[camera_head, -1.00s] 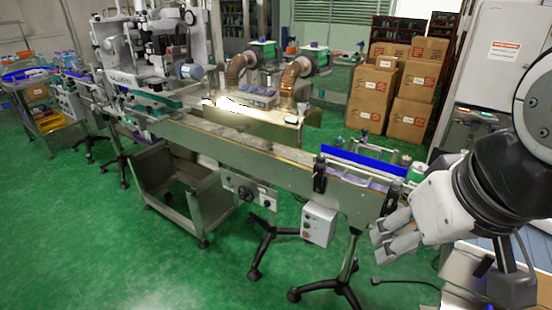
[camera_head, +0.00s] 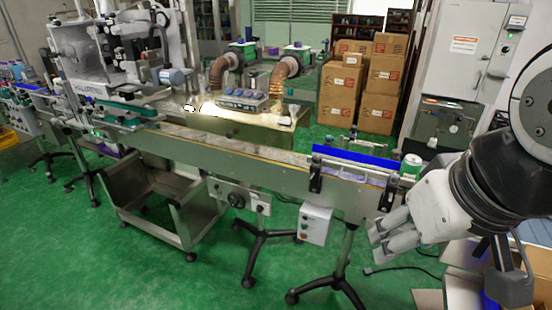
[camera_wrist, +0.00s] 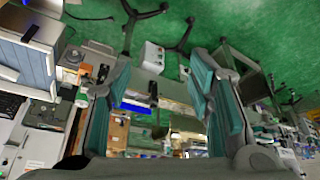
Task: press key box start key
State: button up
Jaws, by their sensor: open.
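The key box (camera_head: 315,224) is a small light grey box hung under the near end of the conveyor, with small buttons on its front, one of them reddish. The start key itself is too small to tell apart. The box also shows in the wrist view (camera_wrist: 153,57), upper middle, upside down and beyond the fingers. My gripper (camera_head: 379,244) is to the right of the box in the head view, fingers pointing left, empty and apart from it. In the wrist view its two teal-padded fingers (camera_wrist: 160,80) stand wide apart.
The long conveyor (camera_head: 245,166) runs from the machine at left towards my arm, with a green-and-white can (camera_head: 411,166) near its end. A black tripod foot (camera_head: 330,285) stands on the floor below the box. Cartons (camera_head: 360,85) are stacked behind. Green floor is clear in front.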

jog(key=shift+a, duration=0.1)
grip_shut()
dwell(1.1)
